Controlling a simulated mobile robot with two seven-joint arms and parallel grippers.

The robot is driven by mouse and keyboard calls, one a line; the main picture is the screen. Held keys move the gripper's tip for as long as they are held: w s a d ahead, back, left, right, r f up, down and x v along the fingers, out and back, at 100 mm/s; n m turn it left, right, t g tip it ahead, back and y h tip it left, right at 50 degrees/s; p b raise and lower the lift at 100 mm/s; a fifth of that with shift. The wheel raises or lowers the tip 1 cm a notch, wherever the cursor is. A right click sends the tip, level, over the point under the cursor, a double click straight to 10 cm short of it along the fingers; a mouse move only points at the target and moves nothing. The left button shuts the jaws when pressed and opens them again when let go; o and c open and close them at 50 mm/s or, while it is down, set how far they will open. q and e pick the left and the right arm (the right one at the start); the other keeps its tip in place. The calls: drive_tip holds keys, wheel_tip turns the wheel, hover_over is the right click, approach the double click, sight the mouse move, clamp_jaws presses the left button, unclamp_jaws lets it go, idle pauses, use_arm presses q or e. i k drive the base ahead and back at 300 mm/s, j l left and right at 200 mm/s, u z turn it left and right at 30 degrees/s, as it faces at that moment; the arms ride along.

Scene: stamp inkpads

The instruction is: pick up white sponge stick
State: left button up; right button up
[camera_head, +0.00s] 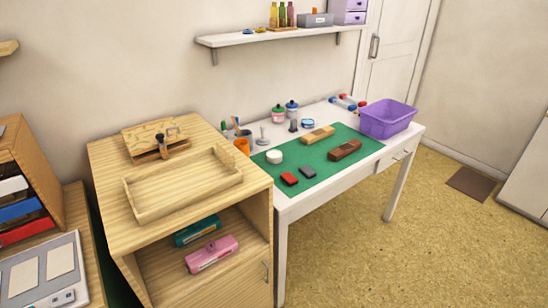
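I cannot tell for sure which thing is the white sponge stick. A small pale upright piece with a thin stem and wider foot (262,136) stands on the white table (345,184), behind the green mat (328,171). A short white round piece (275,157) sits on the mat's left part. Neither of my grippers shows in the head view.
A purple basket (386,119) stands at the table's right end. The wooden cabinet (253,186) with an empty tray (185,185) adjoins the table's left. Floor in front is clear.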

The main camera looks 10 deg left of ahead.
sight(262, 139)
drive_tip(key=i+l+u, duration=0.15)
drive_tip(key=i+l, duration=0.15)
drive_tip(key=i+l+u, duration=0.15)
drive_tip(key=i+l, duration=0.15)
drive_tip(key=l, duration=0.25)
drive_tip(key=i+l+u, duration=0.1)
drive_tip(key=i+l, duration=0.15)
drive_tip(key=l, duration=0.2)
